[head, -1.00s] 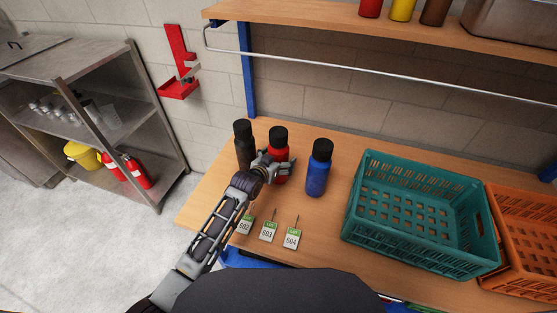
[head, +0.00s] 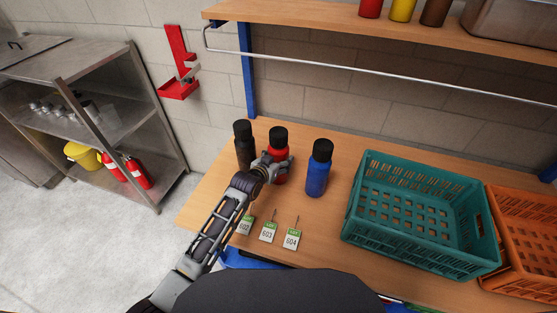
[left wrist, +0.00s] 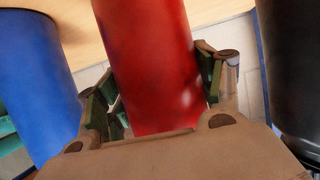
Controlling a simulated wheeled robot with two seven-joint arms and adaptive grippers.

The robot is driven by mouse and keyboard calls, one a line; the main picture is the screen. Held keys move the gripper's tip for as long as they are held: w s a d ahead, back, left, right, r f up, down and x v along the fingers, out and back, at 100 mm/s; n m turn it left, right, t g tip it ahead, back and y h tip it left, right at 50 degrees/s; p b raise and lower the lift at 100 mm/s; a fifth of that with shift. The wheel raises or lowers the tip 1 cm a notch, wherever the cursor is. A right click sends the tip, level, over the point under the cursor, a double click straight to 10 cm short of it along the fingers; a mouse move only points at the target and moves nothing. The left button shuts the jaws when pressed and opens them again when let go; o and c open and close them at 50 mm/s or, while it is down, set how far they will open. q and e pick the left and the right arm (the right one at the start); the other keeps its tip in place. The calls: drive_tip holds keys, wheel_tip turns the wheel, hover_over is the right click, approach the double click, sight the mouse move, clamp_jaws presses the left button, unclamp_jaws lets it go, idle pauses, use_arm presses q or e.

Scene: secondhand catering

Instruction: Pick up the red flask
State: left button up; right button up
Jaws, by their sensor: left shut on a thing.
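The red flask (head: 279,146) with a black cap stands on the wooden table between a dark brown flask and a blue flask. My left gripper (head: 276,165) is shut on the red flask, with a finger on each side of it. In the left wrist view the red flask (left wrist: 150,65) fills the space between the fingers of the left gripper (left wrist: 160,92). The flask's base appears to be on the table. My right gripper is not in view.
The blue flask (head: 318,170) stands close on the right and the dark brown flask (head: 244,148) close on the left. Number tags (head: 268,232) stand in front. A green crate (head: 420,254) and an orange crate (head: 525,225) are to the right. A shelf (head: 400,30) hangs above.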

use_arm(q)
drive_tip(key=shift+r, duration=0.2)
drive_tip(key=shift+r, duration=4.85)
